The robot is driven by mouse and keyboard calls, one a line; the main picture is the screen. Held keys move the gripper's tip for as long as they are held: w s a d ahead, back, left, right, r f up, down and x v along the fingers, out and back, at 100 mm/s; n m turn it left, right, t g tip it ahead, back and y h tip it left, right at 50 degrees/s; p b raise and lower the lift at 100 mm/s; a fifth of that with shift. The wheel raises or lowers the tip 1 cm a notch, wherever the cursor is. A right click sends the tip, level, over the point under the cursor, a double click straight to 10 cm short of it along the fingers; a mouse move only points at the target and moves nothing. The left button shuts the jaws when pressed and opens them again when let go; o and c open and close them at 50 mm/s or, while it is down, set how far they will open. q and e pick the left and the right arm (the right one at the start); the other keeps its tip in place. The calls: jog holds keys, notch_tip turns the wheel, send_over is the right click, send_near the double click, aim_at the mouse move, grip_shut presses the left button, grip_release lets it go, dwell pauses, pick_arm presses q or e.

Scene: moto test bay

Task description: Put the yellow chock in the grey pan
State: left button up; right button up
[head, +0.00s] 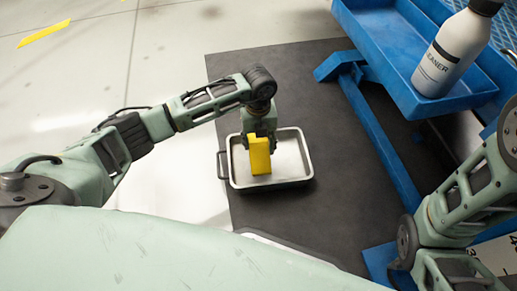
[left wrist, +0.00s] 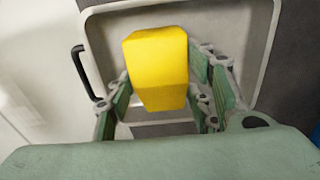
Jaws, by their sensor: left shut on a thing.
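The yellow chock (head: 260,157) is a small block held by my left gripper (head: 260,137), which is shut on it. In the head view it shows in front of the grey pan (head: 307,158), within the outline of the pan's rim. In the left wrist view the chock (left wrist: 157,68) sits between the fingers (left wrist: 160,92), with the pan (left wrist: 262,50) behind it. I cannot tell whether the chock touches the pan's floor. The pan has a dark handle on its left side. My right gripper is not in view; only part of my right arm shows.
The pan lies on a dark mat (head: 225,85). A blue cart (head: 385,140) stands to the right, with a white cleaner bottle (head: 448,58) in its tray. A yellow floor stripe (head: 44,33) lies far left. Pale floor left of the mat is clear.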

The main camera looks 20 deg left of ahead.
aim_at(259, 147)
pick_arm(q)
notch_tip(259, 147, down, 4)
jog(key=shift+r+b, duration=0.2)
jog(key=shift+b, duration=1.05)
jog(key=shift+r, duration=0.15)
jog(key=shift+f, duration=0.2)
jog(key=o, duration=1.5)
